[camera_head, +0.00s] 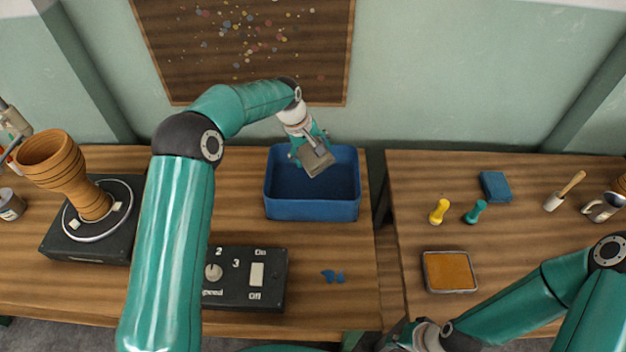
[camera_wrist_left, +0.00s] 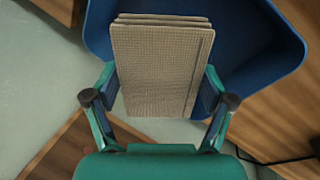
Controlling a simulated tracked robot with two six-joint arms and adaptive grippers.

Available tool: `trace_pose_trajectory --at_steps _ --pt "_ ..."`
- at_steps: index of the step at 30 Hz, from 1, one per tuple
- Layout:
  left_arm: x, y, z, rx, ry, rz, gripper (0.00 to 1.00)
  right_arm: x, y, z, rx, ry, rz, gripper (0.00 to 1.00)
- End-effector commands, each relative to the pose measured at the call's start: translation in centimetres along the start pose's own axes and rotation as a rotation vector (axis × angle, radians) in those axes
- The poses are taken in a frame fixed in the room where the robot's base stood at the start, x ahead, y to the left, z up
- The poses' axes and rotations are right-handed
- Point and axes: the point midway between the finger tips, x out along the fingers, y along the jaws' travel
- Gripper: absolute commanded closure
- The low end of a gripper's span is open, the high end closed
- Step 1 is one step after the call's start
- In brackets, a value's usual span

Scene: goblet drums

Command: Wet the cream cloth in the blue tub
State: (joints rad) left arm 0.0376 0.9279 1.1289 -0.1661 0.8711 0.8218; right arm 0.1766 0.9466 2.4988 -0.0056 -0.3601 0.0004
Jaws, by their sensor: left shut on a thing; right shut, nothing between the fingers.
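The cream cloth (camera_head: 317,161) is a folded, layered square with a woven surface. My left gripper (camera_head: 308,148) is shut on it, and it fills the space between the fingers in the left wrist view (camera_wrist_left: 160,75). The blue tub (camera_head: 312,209) stands on the left table, and the cloth is over its opening. In the left wrist view the tub (camera_wrist_left: 265,45) lies behind the cloth. I cannot tell whether the cloth touches anything in the tub. My right gripper (camera_head: 402,335) is shut and empty at the bottom edge, partly cut off.
A goblet drum (camera_head: 70,180) stands on a turntable (camera_head: 92,245) at left. The right table holds an orange-filled tray (camera_head: 449,272), a blue block (camera_head: 495,186) and small tools.

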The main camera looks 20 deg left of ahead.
Motion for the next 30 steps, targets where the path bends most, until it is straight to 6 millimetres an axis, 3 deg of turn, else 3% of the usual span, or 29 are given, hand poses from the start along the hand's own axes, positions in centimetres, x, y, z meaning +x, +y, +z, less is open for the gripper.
trace_pose_trajectory --at_steps 5,17,30 --pt "-0.5 0.2 0.0 0.0 0.001 0.001 0.45 -0.3 -0.1 0.0 0.0 0.0 0.0 1.0" --pt "-3.8 1.2 0.0 0.0 0.0 0.001 0.45 -2.4 -0.9 0.0 0.0 0.0 0.0 1.0" --pt "-3.8 1.2 0.0 0.0 0.0 0.0 0.45 -2.4 -0.9 0.0 0.0 0.0 0.0 1.0"
